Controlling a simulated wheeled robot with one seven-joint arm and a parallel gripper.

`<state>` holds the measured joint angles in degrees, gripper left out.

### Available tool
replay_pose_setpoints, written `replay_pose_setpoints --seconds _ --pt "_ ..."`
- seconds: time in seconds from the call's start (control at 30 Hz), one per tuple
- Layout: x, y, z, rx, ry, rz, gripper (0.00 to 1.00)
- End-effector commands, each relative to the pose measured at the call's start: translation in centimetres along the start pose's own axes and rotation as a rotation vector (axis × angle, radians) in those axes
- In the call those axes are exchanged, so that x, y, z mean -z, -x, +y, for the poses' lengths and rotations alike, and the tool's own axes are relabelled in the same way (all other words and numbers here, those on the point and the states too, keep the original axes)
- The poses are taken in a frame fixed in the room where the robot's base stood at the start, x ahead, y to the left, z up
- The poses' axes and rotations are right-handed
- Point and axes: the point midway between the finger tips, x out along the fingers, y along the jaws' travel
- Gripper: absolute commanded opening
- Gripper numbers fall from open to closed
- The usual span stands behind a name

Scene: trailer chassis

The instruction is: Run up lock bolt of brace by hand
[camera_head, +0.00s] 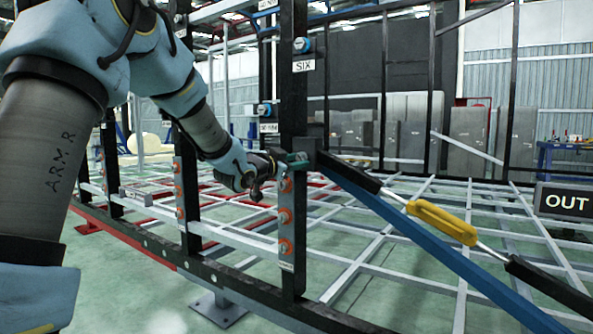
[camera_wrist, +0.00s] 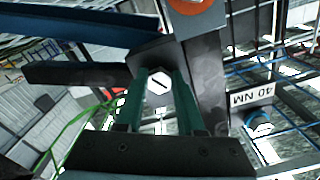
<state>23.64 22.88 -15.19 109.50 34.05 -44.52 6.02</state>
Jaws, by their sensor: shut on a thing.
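The lock bolt (camera_wrist: 158,82) shows in the wrist view as a pale hex head with a dark line across it. It sits on a dark bracket at the post. My gripper (camera_head: 297,157) has its green fingers on either side of this head, shut on it. In the head view the fingers hide the bolt. The brace (camera_head: 445,222), a dark rod with a yellow middle sleeve, slopes down to the right from the bracket (camera_head: 313,142) on the black post (camera_head: 293,95).
A blue beam (camera_head: 430,245) slopes below the brace. Orange bolts (camera_head: 285,216) line the post below my gripper. A blue-headed bolt (camera_head: 302,45) sits above a "SIX" label. A "40 NM" label (camera_wrist: 251,97) shows in the wrist view. An "OUT" sign (camera_head: 566,202) stands at right.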

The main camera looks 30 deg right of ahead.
Motion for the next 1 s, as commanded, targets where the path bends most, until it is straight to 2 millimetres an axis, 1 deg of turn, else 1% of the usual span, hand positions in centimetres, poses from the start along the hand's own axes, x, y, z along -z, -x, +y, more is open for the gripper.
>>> replay_pose_setpoints --seconds 0.03,0.3,0.73,0.77,1.0 --pt "-0.46 0.11 0.12 -0.001 -0.018 -0.006 0.0" --pt "-0.3 0.11 0.01 -0.002 -0.075 -0.005 0.0" --pt "-0.2 0.09 0.01 -0.002 -0.081 -0.004 0.0" --pt "-0.2 0.09 0.01 -0.002 -0.081 -0.004 0.4" --pt "-0.08 0.04 -0.01 -0.001 -0.081 -0.002 0.67"
